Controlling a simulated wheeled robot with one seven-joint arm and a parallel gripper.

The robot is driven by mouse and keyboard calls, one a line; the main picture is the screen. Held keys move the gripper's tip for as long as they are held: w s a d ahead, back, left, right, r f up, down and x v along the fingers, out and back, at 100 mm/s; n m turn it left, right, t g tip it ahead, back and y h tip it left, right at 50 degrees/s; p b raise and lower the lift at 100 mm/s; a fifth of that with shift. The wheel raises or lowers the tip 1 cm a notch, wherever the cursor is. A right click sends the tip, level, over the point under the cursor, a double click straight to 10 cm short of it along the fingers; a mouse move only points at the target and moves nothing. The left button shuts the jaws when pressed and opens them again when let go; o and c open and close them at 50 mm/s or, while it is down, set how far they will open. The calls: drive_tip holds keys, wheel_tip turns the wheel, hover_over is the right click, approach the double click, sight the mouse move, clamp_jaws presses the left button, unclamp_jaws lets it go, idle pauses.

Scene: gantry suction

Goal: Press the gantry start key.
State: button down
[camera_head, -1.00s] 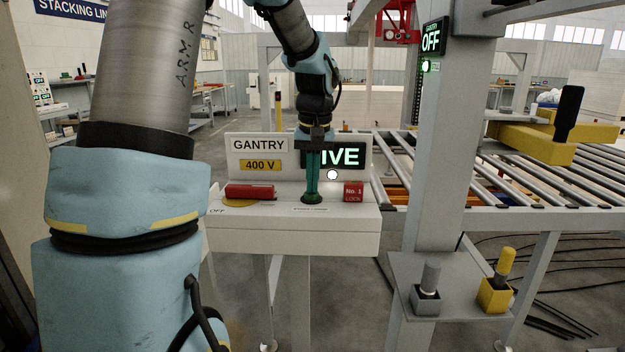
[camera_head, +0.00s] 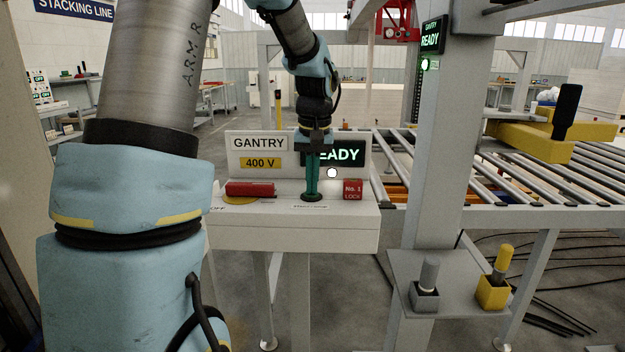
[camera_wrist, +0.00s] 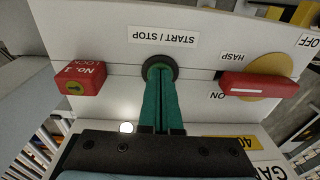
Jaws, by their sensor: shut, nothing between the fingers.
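The gantry start key is a dark round button (camera_wrist: 160,69) on the panel beside the START / STOP label (camera_wrist: 163,38). My gripper (camera_head: 312,196) points down with its green fingers shut, and the fingertips are at the button, covering most of it. In the wrist view the fingers (camera_wrist: 160,75) end over the dark ring of the button; I cannot tell how far it is pressed. The gantry display (camera_head: 346,154) is lit green and reads READY, partly hidden behind my gripper. The post sign (camera_head: 431,36) also reads READY.
A red handle (camera_head: 250,189) on a yellow disc lies left of the button, by ON and OFF marks. A red No. 1 lock (camera_head: 352,190) sits to the right. A roller conveyor (camera_head: 420,165) and a shelf (camera_head: 400,270) with two levers stand at the right.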

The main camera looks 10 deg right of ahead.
sight(314, 200)
wheel_tip(314, 200, up, 13)
drive_tip(key=s, duration=0.1)
drive_tip(key=shift+d+r, duration=0.2)
idle(1.5)
drive_tip(key=s+a+f, duration=0.1)
drive_tip(key=a+f, duration=0.1)
drive_tip(key=f, duration=0.1)
drive_tip(key=s+a+f, duration=0.1)
drive_tip(key=a+f, duration=0.2)
drive_tip(key=s+a+f, duration=0.2)
drive_tip(key=a+f, duration=0.1)
drive_tip(key=shift+a+f, duration=0.1)
drive_tip(key=shift+f, duration=0.1)
drive_tip(key=s+a+f+n, duration=0.1)
drive_tip(key=s+a+f, duration=0.7)
drive_tip(key=s+f, duration=0.1)
drive_tip(key=shift+s+a+f+t, duration=0.3)
drive_tip(key=shift+s+a+f, duration=0.05)
drive_tip(key=shift+s, duration=0.15)
